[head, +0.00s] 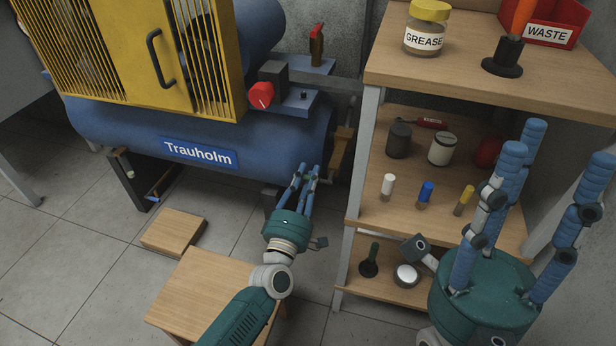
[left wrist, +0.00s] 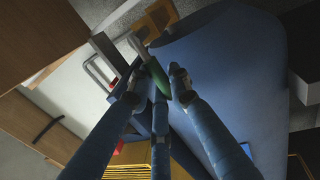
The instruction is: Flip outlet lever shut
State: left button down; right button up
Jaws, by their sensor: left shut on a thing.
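My left gripper (head: 305,172) is at the right end of the blue tank (head: 285,140), beside its lower edge. In the left wrist view its blue fingers (left wrist: 158,80) are closed around a green lever handle (left wrist: 156,75), which joins a pale metal part (left wrist: 135,43). I take this handle to be the outlet lever. In the head view the fingers hide it. My right gripper (head: 545,165) is at the lower right with its fingers spread wide, and nothing shows between them.
A brass-coloured fitting (head: 341,150) is right of my left fingers. A red knob (head: 262,95) and a red-handled valve (head: 317,45) are above. The shelf unit (head: 440,75) stands at the right with jars and small bottles. A wooden stool (head: 185,290) is below my left arm.

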pick_arm(q)
jog(key=shift+f, duration=0.25)
jog(key=c, duration=1.6)
grip_release()
jog(key=shift+r, duration=0.1)
jog(key=v, duration=1.2)
